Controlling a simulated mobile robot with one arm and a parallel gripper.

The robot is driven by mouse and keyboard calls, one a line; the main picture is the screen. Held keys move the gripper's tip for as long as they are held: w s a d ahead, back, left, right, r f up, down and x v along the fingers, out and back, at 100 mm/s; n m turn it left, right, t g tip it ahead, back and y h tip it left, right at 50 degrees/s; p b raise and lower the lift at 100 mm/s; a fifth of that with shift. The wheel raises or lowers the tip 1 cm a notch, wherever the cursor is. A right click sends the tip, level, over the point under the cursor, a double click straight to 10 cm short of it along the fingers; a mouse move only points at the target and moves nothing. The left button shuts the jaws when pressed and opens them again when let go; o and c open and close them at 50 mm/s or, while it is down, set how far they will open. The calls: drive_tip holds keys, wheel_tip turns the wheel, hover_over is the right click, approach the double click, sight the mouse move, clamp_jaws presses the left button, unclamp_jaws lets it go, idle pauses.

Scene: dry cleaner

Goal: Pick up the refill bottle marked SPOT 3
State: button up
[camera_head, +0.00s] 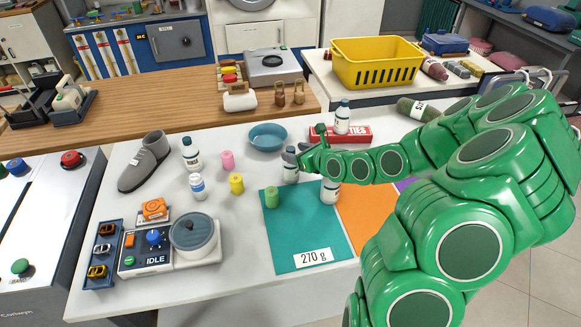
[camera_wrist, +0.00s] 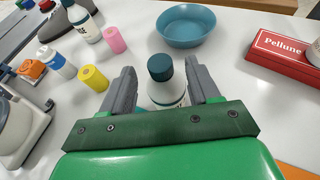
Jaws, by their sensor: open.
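A white bottle with a dark teal cap (camera_wrist: 160,68) stands upright between the two grey fingers of my gripper (camera_wrist: 159,72), nearer the right finger. My gripper is open, and the bottle's lower part is hidden behind the gripper body. In the head view this bottle (camera_head: 290,168) stands on the white table with my gripper (camera_head: 303,158) at it. I cannot read its number.
A blue bowl (camera_head: 267,137) is just behind the bottle, with the red box (camera_head: 352,136) to its right. The teal mat (camera_head: 300,235) lies in front.

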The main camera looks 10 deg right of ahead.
sight(287, 149)
drive_tip(key=shift+x, duration=2.5)
drive_tip(key=shift+c, duration=0.4)
clamp_jaws()
